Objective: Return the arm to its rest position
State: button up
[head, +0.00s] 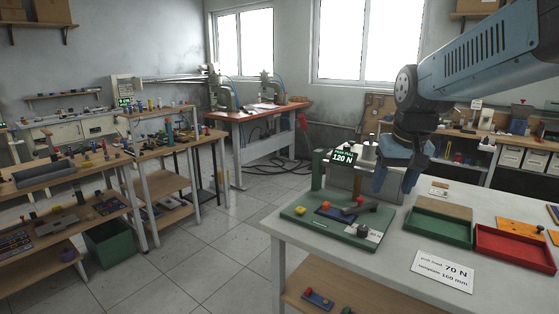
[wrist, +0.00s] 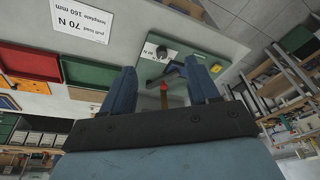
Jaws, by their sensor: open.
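My blue arm (head: 490,58) reaches in from the upper right in the head view. My gripper (head: 392,178) hangs over the white table (head: 340,262), above and behind the green base plate (head: 310,222). In the wrist view my gripper (wrist: 165,90) shows two blue fingers spread apart, with nothing held between them. The plate shows beyond the fingertips, with a red-tipped part (wrist: 164,86) in the gap. I cannot tell how far it is from the fingers.
A green tray (head: 440,228) and a red tray (head: 512,250) lie right of the plate. A card reading 70 N (head: 442,271) lies in front. A display reading 120 N (head: 343,157) stands behind the plate. Cluttered benches (head: 160,148) stand at left, with open floor (head: 215,240) between.

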jog(key=s+t, duration=0.2)
jog(key=s, duration=1)
jog(key=shift+s+a+f+n+t, duration=0.15)
jog(key=shift+s+a+n+t, duration=0.15)
jog(key=shift+s+a, duration=0.15)
dwell(1.0)
